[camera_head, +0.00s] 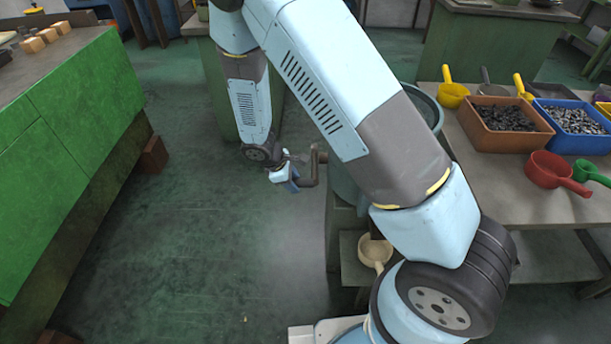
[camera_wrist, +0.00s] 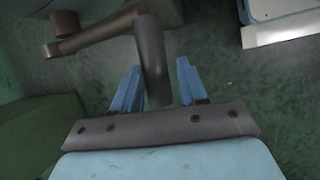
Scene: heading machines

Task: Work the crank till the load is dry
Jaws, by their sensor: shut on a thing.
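The crank (camera_head: 316,168) is a brown bent arm on the side of a grey-green machine, mostly hidden behind my arm. In the wrist view the crank arm (camera_wrist: 95,36) runs from a pivot at the upper left to a dark upright cylindrical handle (camera_wrist: 152,60). My gripper (camera_head: 292,178) is low over the floor at the crank's end. In the wrist view its two blue fingers (camera_wrist: 158,88) stand on either side of the handle, shut on it. The round rim of a tub (camera_head: 432,105) shows behind my arm. Any load inside is hidden.
A bench (camera_head: 525,207) at right holds an orange bin (camera_head: 503,141) and a blue bin (camera_head: 573,150) of small metal parts, plus red, green and yellow scoops. A cream scoop (camera_head: 375,250) lies lower. A green cabinet (camera_head: 70,140) stands left. The floor between is clear.

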